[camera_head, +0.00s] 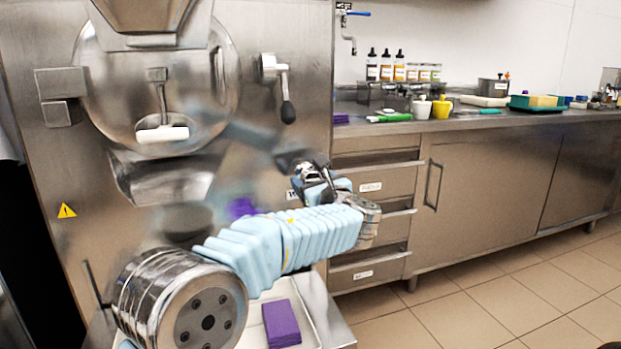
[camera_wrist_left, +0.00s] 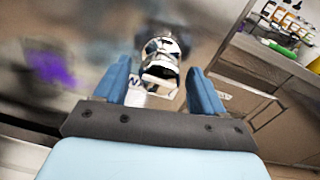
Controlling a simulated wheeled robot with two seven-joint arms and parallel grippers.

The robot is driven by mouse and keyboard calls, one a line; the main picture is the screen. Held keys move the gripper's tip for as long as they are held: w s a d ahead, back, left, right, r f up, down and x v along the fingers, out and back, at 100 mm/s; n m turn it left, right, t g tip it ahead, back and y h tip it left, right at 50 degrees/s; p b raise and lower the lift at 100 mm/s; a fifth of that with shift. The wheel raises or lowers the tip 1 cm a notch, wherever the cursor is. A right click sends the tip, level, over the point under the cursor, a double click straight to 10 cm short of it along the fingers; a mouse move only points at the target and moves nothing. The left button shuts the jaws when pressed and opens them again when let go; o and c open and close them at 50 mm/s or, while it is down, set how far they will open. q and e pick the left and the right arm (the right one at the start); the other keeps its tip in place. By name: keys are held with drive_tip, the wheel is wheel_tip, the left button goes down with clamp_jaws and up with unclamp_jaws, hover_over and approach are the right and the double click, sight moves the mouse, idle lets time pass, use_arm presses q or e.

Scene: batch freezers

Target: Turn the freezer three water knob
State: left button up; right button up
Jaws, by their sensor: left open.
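The water knob (camera_wrist_left: 160,58) is a shiny metal fitting on the freezer's front, and it shows between and just beyond my fingertips in the left wrist view. In the head view it is a small dark and chrome shape (camera_head: 305,168), partly hidden by my gripper. My left gripper (camera_head: 325,186) has its two blue fingers spread, one on each side of the knob as seen in the left wrist view (camera_wrist_left: 160,82). Contact cannot be made out. A white label (camera_wrist_left: 140,97) is partly hidden behind the knob. My right gripper is not in view.
The steel freezer (camera_head: 300,100) has a lever with a black grip (camera_head: 287,112) above my gripper. A tray with a purple cloth (camera_head: 281,323) lies below my arm. To the right is a counter (camera_head: 470,122) with bottles and cups.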

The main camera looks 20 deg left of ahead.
use_arm(q)
drive_tip(key=shift+w+a, duration=0.4)
drive_tip(key=shift+w, duration=0.15)
drive_tip(key=c, duration=1)
drive_tip(key=shift+c, duration=0.2)
